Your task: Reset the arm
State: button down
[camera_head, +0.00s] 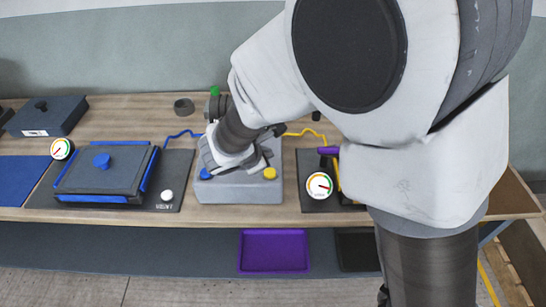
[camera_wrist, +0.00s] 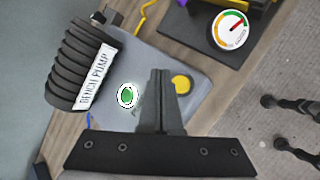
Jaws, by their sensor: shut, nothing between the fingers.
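My gripper (camera_wrist: 160,78) is shut and empty, with its fingers together, above the grey pump box (camera_wrist: 195,65). In the head view my arm reaches down over the same box (camera_head: 240,192) and hides its middle. In the wrist view a green button or lamp (camera_wrist: 127,95) lies left of my fingertips, and a yellow button (camera_wrist: 181,84) lies close on their right. The yellow button (camera_head: 270,173) and a blue button (camera_head: 205,174) also show in the head view. I cannot tell whether my fingertips touch the box.
A dark ribbed cylinder labelled "BENCH PUMP" (camera_wrist: 80,62) rises beside the box. Left on the bench is a blue-edged mould (camera_head: 100,175) with a gauge (camera_head: 61,148). Right is another gauge (camera_head: 319,185) on a dark plate. A purple tray (camera_head: 274,250) sits below the bench front.

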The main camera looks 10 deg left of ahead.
jog(key=shift+r, duration=0.75)
jog(key=shift+f, duration=0.1)
jog(key=s+d+r+m+g+h, duration=0.1)
jog(key=s+d+r+m, duration=0.1)
jog(key=d+r+m, duration=0.6)
jog(key=s+d+r+m+g+h, duration=0.15)
jog(key=d+m, duration=0.25)
jog(key=d, duration=0.8)
jog(key=s+d+r+m+y, duration=0.2)
jog(key=s+d+r+m, duration=0.1)
jog(key=s+m, duration=0.3)
jog(key=s+d+r+m+y, duration=0.2)
jog(key=s+d+r+m, duration=0.1)
jog(key=s+m, duration=0.3)
jog(key=s+d+g, duration=0.1)
jog(key=s, duration=0.1)
jog(key=shift+s+d+m, duration=0.25)
jog(key=shift+s+m, duration=0.1)
jog(key=shift+m, duration=0.05)
